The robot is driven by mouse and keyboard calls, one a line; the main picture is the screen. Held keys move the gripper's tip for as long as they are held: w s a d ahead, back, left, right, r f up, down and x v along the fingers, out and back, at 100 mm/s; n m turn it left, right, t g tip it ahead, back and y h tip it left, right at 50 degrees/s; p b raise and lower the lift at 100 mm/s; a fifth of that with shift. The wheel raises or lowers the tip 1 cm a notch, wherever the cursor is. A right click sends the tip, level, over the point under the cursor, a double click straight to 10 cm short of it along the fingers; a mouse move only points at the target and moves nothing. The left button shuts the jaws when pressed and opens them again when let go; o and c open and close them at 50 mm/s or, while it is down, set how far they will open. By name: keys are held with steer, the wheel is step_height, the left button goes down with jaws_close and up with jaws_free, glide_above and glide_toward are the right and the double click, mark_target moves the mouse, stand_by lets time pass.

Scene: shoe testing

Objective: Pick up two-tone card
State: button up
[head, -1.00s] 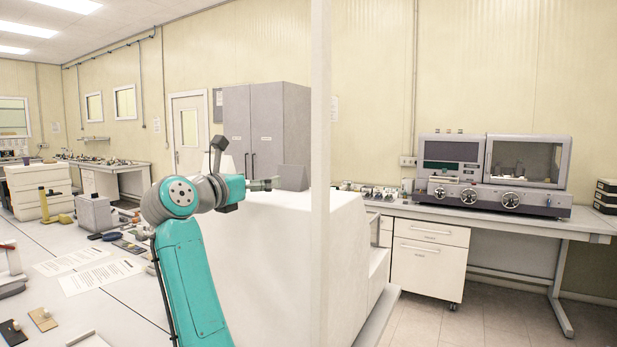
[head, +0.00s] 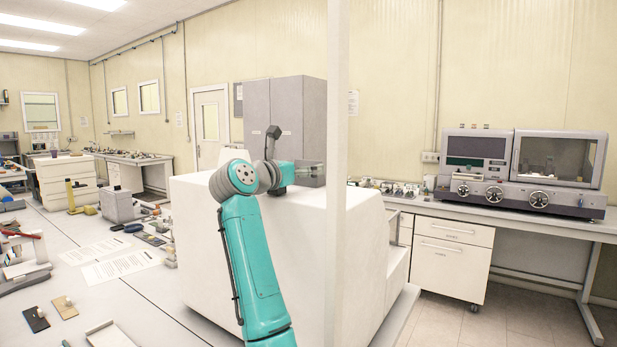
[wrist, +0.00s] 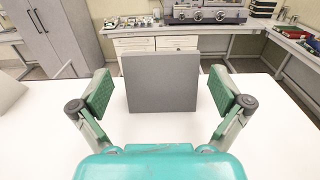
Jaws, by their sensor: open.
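I cannot make out a two-tone card for certain in either view. A dark flat piece (head: 36,318) and a tan flat piece (head: 65,307), each with a small pale knob, lie on the left bench in the head view; they are too small to identify surely. My gripper (wrist: 162,88) is open and empty in the wrist view, its green-padded fingers spread wide. A plain grey square panel (wrist: 160,82) stands beyond and between the fingers. In the head view, my gripper (head: 316,172) is above the white housing, far from the flat pieces.
The large white housing (head: 270,260) and a pale post (head: 337,200) stand by my arm. The left bench (head: 110,300) holds paper sheets (head: 110,265), tools and a pale tray (head: 108,335). A grey machine (head: 525,170) sits on the right bench. Floor shows at lower right.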

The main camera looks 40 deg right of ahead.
steer(key=x, duration=0.2)
steer(key=shift+d, duration=0.4)
steer(key=c, duration=0.6)
